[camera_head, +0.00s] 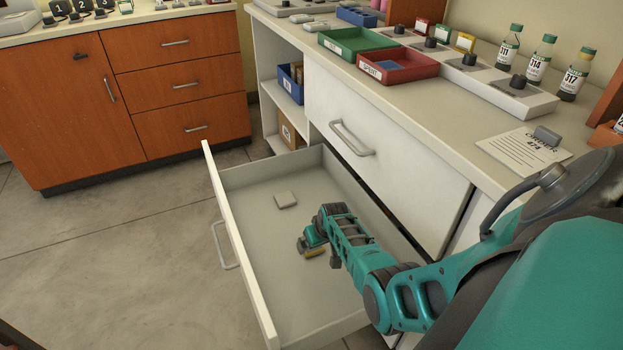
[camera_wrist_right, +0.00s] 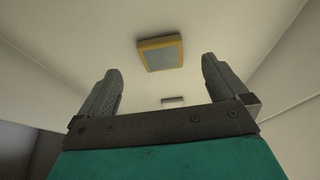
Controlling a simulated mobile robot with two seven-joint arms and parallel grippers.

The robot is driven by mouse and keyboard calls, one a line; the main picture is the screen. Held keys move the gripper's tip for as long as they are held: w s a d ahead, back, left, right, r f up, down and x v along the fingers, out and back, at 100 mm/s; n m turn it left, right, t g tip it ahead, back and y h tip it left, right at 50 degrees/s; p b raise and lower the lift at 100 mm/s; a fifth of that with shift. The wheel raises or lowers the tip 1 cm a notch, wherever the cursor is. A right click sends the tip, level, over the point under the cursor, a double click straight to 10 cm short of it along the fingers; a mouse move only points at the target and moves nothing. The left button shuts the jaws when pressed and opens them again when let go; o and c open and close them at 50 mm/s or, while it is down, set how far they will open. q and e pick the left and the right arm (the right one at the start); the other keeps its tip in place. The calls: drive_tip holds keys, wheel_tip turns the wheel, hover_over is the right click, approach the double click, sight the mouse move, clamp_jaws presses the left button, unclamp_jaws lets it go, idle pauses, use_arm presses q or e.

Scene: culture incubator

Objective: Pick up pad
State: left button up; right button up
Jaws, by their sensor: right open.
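A small yellow-edged pad (camera_head: 316,252) lies in the open drawer, partly hidden by my right gripper (camera_head: 306,243). In the right wrist view the pad (camera_wrist_right: 161,53) has a yellow frame and a grey face, and lies on the drawer floor beyond the fingertips. In that view my right gripper (camera_wrist_right: 160,78) is open, with nothing between its fingers. A pale, flat pad-like piece (camera_head: 286,199) lies farther back in the drawer. My left gripper is not in view.
The open drawer (camera_head: 234,246) has raised walls around my right gripper, with bare floor around the pieces. The white counter (camera_head: 423,85) above holds a green tray (camera_head: 357,42), a red tray (camera_head: 398,65) and several bottles. A wooden cabinet (camera_head: 122,101) stands at the left.

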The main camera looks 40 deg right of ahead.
sight(314, 250)
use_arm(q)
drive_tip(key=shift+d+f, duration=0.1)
use_arm(e)
drive_tip(key=shift+w+d+f, duration=0.1)
drive_tip(key=shift+w+f, duration=0.05)
drive_tip(key=shift+f, duration=0.25)
drive_tip(key=b+x, duration=0.4)
drive_tip(key=shift+w, duration=0.1)
drive_tip(key=shift+w+f+b, duration=0.1)
drive_tip(key=shift+f+b, duration=0.15)
drive_tip(key=shift+b, duration=0.15)
drive_tip(key=shift+w+f, duration=0.15)
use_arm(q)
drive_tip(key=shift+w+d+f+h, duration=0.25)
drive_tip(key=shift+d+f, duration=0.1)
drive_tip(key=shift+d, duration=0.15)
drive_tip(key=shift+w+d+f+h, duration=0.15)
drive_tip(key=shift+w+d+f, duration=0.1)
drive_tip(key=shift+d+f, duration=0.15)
use_arm(e)
drive_tip(key=shift+c, duration=0.3)
drive_tip(key=shift+c, duration=0.7)
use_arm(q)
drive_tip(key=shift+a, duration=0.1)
use_arm(e)
drive_tip(key=c, duration=0.9)
